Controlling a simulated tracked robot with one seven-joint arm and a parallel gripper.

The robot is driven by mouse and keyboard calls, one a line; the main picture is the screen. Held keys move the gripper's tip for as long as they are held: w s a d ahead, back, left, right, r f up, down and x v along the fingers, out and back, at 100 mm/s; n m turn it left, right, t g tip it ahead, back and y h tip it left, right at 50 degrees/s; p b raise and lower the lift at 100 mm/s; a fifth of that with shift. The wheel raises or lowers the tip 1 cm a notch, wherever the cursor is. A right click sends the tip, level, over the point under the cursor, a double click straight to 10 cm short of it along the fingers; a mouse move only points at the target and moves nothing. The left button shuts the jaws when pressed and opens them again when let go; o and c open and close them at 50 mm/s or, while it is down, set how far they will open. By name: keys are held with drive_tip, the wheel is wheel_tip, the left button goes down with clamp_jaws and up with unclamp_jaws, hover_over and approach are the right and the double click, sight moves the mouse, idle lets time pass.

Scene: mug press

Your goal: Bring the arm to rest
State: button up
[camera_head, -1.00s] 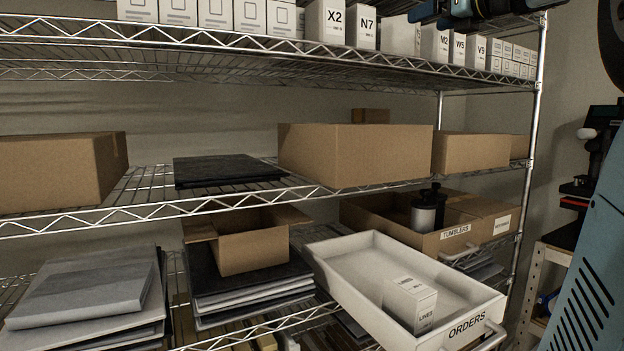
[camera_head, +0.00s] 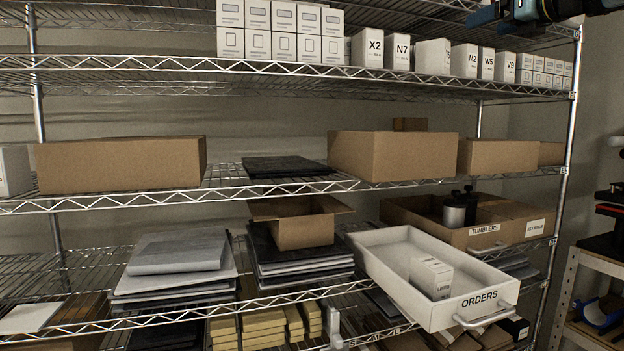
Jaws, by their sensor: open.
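My gripper (camera_head: 507,12) shows only in part at the top right edge of the head view. It is blue and black, its jaws are open, and nothing is seen between them. It hangs in front of the top shelf, clear of the white boxes there.
A wire shelving rack fills the view. Cardboard boxes (camera_head: 122,165) stand on the middle shelf. A TUMBLERS box (camera_head: 487,237) with dark tumblers is behind the tray. White cartons (camera_head: 374,47) line the top shelf. A bench (camera_head: 590,258) stands at the right.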

drive_tip(key=s+a+f+n+g, duration=0.25)
drive_tip(key=a+f+n, duration=0.2)
drive_tip(key=f, duration=0.35)
drive_tip(key=s+a+f+n+g+h, duration=0.1)
drive_tip(key=s+a+f+n+g, duration=0.2)
drive_tip(key=f+n, duration=0.45)
drive_tip(key=s+a+f+n+g, duration=0.25)
drive_tip(key=a+f+n, duration=0.2)
drive_tip(key=f, duration=0.55)
drive_tip(key=s+f+n+g+h, duration=0.1)
drive_tip(key=s+f+n+h, duration=0.1)
drive_tip(key=s+f+n, duration=0.5)
drive_tip(key=s+a+f+n+g+h, duration=0.1)
drive_tip(key=s+f+n, duration=0.6)
drive_tip(key=f, duration=0.7)
drive_tip(key=shift+a+f+n+g+h, duration=0.2)
drive_tip(key=shift+a+n+g+h, duration=0.05)
drive_tip(key=shift+n+g+h, duration=0.65)
drive_tip(key=shift+s, duration=0.1)
